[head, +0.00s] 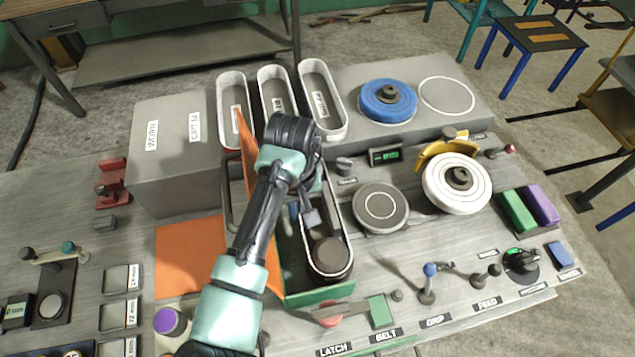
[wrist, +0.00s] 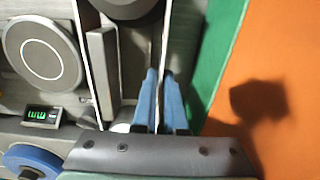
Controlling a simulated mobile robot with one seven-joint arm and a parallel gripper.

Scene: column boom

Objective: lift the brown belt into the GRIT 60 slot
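The brown belt (head: 349,268) is a loop with a pale edge and darker outer face, around the round dark pulley in the open belt bay. In the wrist view its two long runs show as thin pale-edged strips, the right one the belt (wrist: 168,25). My gripper (head: 309,217) reaches down into the bay; my arm hides part of it. In the wrist view the blue fingers of my gripper (wrist: 160,74) are close together with the right belt run between them.
An orange panel (head: 247,165) and green edge (head: 310,296) border the bay; the green edge is close to my fingers. A grey box (head: 175,175) stands left of the slots. A blue disc (head: 372,103) and white wheel (head: 437,185) are at right.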

